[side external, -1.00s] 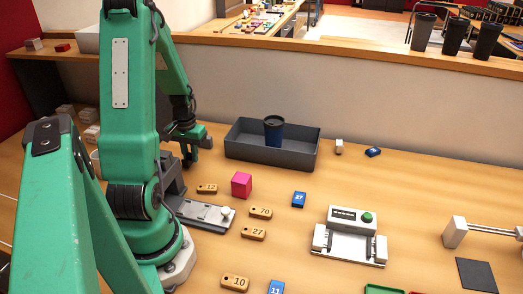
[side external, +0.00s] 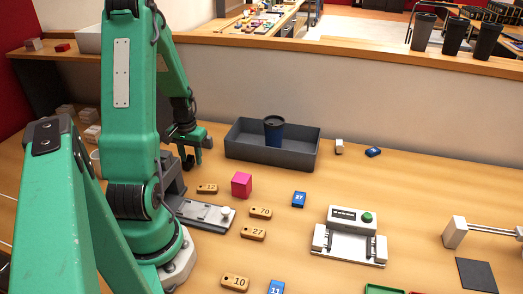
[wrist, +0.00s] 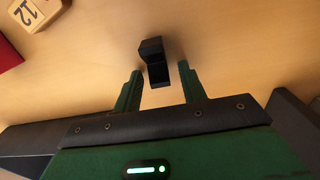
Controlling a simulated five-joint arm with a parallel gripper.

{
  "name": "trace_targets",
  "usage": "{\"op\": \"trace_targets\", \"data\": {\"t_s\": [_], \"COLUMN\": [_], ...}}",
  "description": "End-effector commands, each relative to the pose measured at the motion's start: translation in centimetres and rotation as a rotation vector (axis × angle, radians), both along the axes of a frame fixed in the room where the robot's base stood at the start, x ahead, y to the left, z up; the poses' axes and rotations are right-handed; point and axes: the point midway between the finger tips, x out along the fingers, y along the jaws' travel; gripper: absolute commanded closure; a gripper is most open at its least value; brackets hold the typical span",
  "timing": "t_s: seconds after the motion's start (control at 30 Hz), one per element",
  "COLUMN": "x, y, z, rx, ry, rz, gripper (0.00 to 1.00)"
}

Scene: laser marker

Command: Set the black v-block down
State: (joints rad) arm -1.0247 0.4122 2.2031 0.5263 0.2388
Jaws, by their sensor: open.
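The black v-block (wrist: 153,62) shows in the wrist view on the wooden table, between my gripper's fingertips. My gripper (wrist: 160,76) is open, with a green finger on each side of the block and a visible gap to both. In the side view my gripper (side external: 192,160) is low over the table, left of the grey bin. The v-block cannot be made out clearly there.
A grey bin (side external: 246,148) holding a dark cup (side external: 273,131) stands right of my gripper. A pink cube (side external: 242,185) and wooden tags (side external: 207,189) lie nearer. A wooden tag marked 12 (wrist: 38,12) is at the wrist view's upper left.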

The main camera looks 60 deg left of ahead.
Motion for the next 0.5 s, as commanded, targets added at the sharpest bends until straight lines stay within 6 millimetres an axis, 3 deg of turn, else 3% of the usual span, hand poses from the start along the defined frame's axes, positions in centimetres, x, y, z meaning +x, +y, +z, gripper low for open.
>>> {"op": "trace_targets", "data": {"t_s": [0.27, 0.5], "x": [0.0, 0.0], "y": [0.1, 0.1], "z": [1.3, 4.0], "rx": [0.003, 0.004], "ry": [-0.001, -0.002], "rz": [0.000, 0.000], "gripper": [0.59, 0.59]}}
